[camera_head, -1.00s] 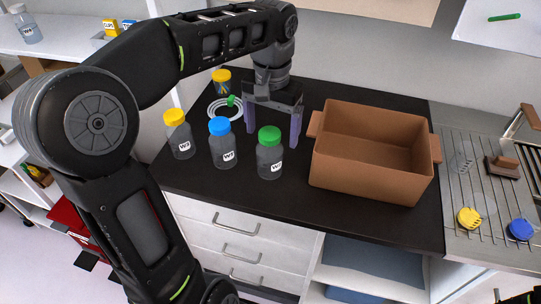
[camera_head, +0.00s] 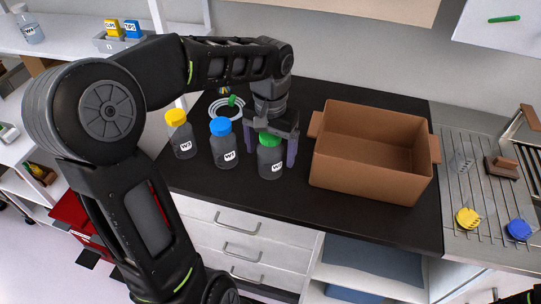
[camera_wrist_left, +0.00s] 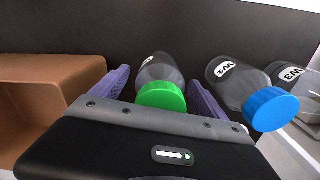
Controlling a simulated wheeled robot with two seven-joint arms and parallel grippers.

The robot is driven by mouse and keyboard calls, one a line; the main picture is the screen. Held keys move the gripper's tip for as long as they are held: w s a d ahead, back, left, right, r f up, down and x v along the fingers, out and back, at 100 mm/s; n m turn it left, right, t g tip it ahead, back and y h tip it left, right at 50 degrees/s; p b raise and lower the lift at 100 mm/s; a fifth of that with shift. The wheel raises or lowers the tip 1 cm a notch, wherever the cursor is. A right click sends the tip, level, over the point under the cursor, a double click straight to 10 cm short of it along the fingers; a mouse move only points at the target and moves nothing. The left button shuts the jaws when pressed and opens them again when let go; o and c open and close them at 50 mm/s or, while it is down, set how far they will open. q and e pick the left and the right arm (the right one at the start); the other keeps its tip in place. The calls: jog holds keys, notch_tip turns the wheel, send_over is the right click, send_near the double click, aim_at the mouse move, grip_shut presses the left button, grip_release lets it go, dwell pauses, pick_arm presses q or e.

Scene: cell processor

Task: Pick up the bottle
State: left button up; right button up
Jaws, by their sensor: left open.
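A grey bottle with a green cap (camera_head: 270,162) stands upright on the black counter. My left gripper (camera_head: 270,155) is open around it, with one purple finger on each side. In the left wrist view, the green-capped bottle (camera_wrist_left: 160,80) sits between the two purple fingers, with visible gaps at the sides. A blue-capped bottle (camera_head: 224,149) and a yellow-capped bottle (camera_head: 184,140) stand to its left in the head view. The blue-capped bottle (camera_wrist_left: 240,88) also shows right of the gripper in the wrist view. My right gripper is not clearly in view.
An empty brown box (camera_head: 372,184) stands close to the right of the gripper. A metal rack (camera_head: 475,245) with yellow and blue round items is at the far right. The front counter strip is clear.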

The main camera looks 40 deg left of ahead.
pick_arm(q)
jog(key=shift+c, duration=0.3)
jog(key=c, duration=1.4)
jog(key=shift+r, duration=0.15)
notch_tip(320, 180, up, 6)
jog(key=shift+r, duration=0.25)
notch_tip(320, 180, up, 3)
jog(key=shift+r+p, duration=0.2)
jog(key=shift+p, duration=0.4)
jog(key=o, duration=0.8)
jog(key=shift+c, duration=0.2)
grip_shut()
